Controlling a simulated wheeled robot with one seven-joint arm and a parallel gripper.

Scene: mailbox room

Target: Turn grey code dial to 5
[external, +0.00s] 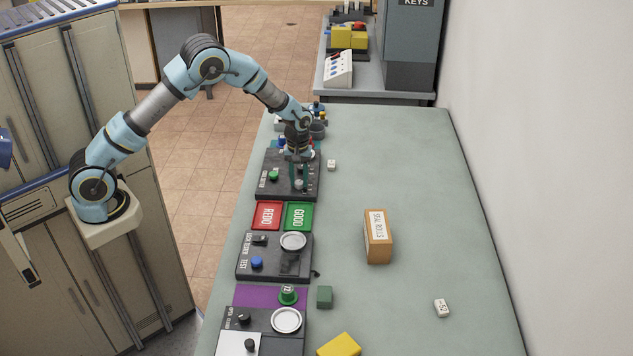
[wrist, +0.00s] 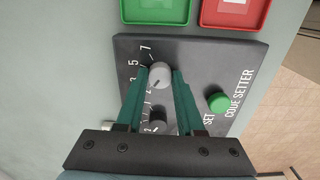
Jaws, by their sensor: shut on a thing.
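The grey code dial (wrist: 159,75) is a round knob on the dark code setter panel (wrist: 195,60), with printed numbers along its left side, 5 and 7 among them. My gripper (wrist: 160,76) has its two green fingers closed on opposite sides of the dial. A small dark mark shows on the dial, but I cannot tell which number it points at. In the external view my gripper (external: 299,184) reaches down onto the panel (external: 285,160), and its fingers partly hide the dial.
A green SET button (wrist: 218,102) and a second, dark knob (wrist: 157,122) share the panel. Red (external: 267,215) and green (external: 298,216) trays lie beside it. A seal rolls box (external: 377,237) stands on the bench, with free room around it.

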